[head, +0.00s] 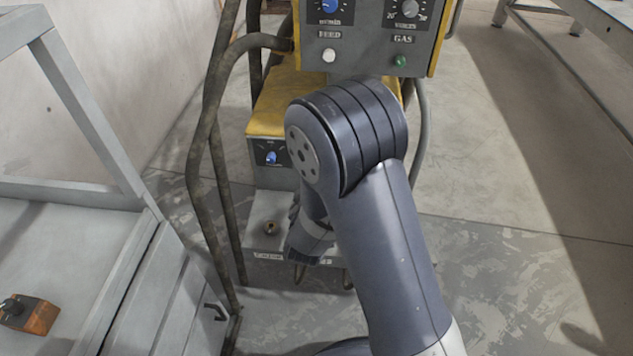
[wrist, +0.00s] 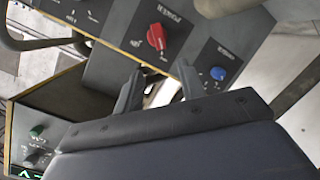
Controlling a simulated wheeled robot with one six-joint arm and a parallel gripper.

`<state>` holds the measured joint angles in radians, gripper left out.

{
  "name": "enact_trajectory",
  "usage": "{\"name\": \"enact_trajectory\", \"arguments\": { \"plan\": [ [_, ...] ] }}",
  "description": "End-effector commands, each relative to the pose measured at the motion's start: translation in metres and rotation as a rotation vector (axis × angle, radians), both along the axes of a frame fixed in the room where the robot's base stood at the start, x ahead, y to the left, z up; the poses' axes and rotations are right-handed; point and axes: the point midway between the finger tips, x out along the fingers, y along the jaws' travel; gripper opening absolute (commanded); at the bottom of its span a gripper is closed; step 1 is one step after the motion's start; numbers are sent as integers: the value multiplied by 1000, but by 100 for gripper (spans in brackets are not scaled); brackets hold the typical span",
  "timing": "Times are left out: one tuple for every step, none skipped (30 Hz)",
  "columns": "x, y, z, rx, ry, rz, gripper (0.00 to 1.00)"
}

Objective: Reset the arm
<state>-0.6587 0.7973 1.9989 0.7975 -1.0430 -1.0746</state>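My gripper (wrist: 160,87) shows in the wrist view with its two dark fingers apart and nothing visible held between them. In the head view my arm reaches forward and bends down in front of a grey and yellow welding machine (head: 368,55), and the fingertips are hard to make out there. In the wrist view a panel with a red knob (wrist: 157,37) and a blue knob (wrist: 217,73) lies beyond the fingers. The fingers look apart from both knobs.
The machine has a white FEED button (head: 329,56), a green GAS button (head: 400,61) and a lower blue knob (head: 271,157). Thick hoses (head: 205,160) hang at its left. A grey framed cabinet (head: 75,190) stands left, a table (head: 575,50) upper right. Floor at right is clear.

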Motion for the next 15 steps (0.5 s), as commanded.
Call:
{"name": "enact_trajectory", "arguments": {
  "plan": [
    [0,0,0,0,0,0,38],
    [0,0,0,0,0,0,38],
    [1,0,0,0,0,0,38],
    [1,0,-1,0,0,0,38],
    [2,0,-1,0,0,0,38],
    [5,0,-2,1,0,0,38],
    [7,0,-2,1,0,0,38],
    [10,0,-4,1,0,0,38],
    [14,-1,-6,1,1,-1,38],
    [19,-1,-7,1,1,-3,38],
    [24,-2,-8,1,0,-3,38],
    [31,-2,-10,1,0,-3,38],
    [36,-2,-12,1,-1,-3,38],
    [42,-3,-14,1,0,-3,38],
    [50,-3,-16,1,0,-3,38]
  ]
}}
